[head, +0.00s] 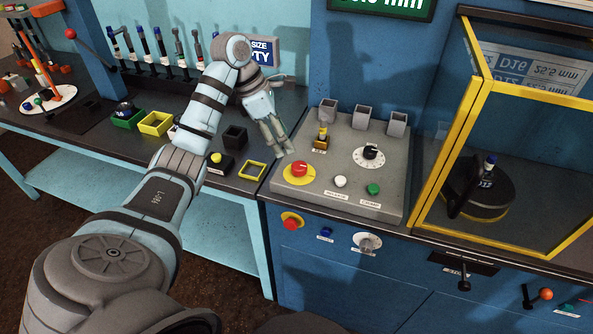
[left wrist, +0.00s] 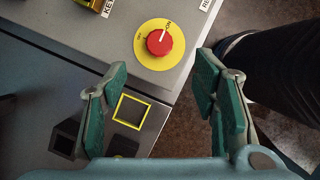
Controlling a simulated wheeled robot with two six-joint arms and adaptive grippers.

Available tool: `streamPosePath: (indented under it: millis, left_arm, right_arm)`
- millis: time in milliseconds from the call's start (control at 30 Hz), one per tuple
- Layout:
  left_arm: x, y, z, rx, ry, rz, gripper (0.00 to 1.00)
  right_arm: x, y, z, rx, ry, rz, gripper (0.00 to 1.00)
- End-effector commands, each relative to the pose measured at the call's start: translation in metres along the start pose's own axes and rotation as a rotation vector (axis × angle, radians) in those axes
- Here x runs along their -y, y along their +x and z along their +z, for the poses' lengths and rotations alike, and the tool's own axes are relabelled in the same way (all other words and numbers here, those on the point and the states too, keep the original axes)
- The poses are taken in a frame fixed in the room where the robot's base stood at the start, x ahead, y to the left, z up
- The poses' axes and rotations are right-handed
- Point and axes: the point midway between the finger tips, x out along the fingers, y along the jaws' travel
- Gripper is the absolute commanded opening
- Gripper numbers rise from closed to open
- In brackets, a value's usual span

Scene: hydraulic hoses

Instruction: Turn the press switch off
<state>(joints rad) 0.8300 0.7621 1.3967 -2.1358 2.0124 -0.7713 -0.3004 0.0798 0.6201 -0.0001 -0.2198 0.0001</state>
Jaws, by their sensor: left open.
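A red rotary knob on a round yellow plate (head: 299,172) sits at the left front of the sloped grey console (head: 330,205). In the left wrist view the red knob (left wrist: 159,42) has a white mark that points toward the "ON" lettering. My left gripper (head: 281,150) is above the console's left edge, just behind and left of the knob. In the left wrist view its green-padded fingers (left wrist: 163,75) are spread and empty, with the knob ahead of the gap, not between the pads. My right gripper is not in view.
The console also carries a key switch (head: 322,138), a black dial (head: 370,152), a white button (head: 340,181) and a green button (head: 373,189). Another red-on-yellow knob (head: 291,221) is on the front panel below. A yellow-framed glass guard (head: 447,150) stands right.

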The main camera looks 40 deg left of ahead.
Motion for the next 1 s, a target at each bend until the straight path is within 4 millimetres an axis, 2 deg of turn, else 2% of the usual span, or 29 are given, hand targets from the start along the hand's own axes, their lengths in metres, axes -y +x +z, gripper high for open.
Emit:
streamPosePath:
  millis: [33,100,233,400,667,933,967,1000]
  left_arm:
    - [0.001,0.029,-0.005,0.002,0.001,-0.003,0.54]
    - [0.001,0.050,-0.005,0.002,0.001,-0.003,0.54]
    - [0.001,0.078,-0.003,0.001,0.001,-0.004,0.54]
    - [0.001,0.093,0.000,0.002,0.000,-0.002,0.54]
    - [0.001,0.095,0.000,0.002,0.001,-0.001,0.54]
    - [0.001,0.095,0.000,0.002,0.001,-0.001,0.11]
    - [0.001,0.095,0.000,0.002,0.001,-0.001,0.07]
    - [0.001,0.095,0.000,0.002,0.001,-0.001,0.07]
  right_arm:
    - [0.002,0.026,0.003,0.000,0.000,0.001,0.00]
    - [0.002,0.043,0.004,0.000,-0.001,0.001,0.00]
    - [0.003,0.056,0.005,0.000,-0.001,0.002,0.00]
    - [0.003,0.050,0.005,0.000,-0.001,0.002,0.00]
    - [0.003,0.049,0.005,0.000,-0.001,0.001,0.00]
    - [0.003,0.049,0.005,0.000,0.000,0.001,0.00]
    - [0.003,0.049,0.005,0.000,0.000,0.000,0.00]
    - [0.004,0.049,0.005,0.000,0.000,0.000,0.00]
